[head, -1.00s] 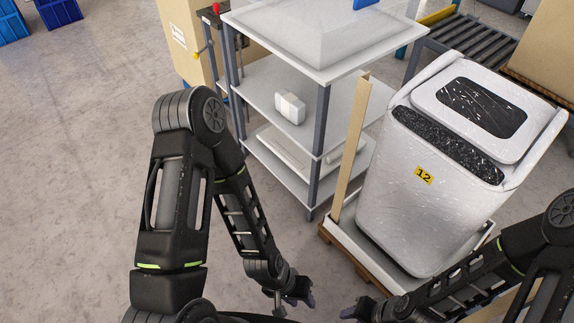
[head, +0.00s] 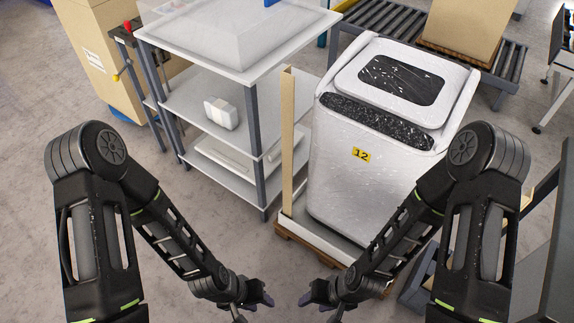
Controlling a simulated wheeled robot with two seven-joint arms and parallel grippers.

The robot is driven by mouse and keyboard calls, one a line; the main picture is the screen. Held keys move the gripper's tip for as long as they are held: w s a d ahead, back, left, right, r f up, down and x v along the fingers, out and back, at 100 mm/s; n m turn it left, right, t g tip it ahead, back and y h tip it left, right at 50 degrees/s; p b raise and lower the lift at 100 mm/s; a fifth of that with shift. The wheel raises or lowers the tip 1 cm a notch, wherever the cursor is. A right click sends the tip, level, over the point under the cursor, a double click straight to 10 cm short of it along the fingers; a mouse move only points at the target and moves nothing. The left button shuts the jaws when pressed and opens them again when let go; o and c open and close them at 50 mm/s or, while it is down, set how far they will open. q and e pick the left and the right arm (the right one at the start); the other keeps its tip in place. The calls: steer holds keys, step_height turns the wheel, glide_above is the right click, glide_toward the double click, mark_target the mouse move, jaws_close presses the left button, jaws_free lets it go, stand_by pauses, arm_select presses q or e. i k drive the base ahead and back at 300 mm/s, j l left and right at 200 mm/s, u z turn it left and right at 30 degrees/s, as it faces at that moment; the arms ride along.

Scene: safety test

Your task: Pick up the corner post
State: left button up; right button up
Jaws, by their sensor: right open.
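The corner post (head: 287,140) is a tan, upright strip in the head view. It stands at the near left corner of the pallet (head: 297,235), beside the white wrapped machine marked 12 (head: 375,150). My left gripper (head: 266,301) is low in the picture, below and a little left of the post, apart from it. Its fingers are small and dark, and I cannot tell how far apart they are. My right gripper (head: 306,300) is open, just to the right of the left one, and touches nothing I can see.
A grey shelf unit (head: 262,150) stands close to the left of the post, with a small white package (head: 221,113) on its middle shelf. A roller conveyor (head: 400,28) with a cardboard box (head: 470,25) is behind. Clear floor (head: 230,240) lies in front of the shelves.

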mark_target(287, 81)
steer(key=i+z, duration=0.55)
steer(key=z, duration=0.3)
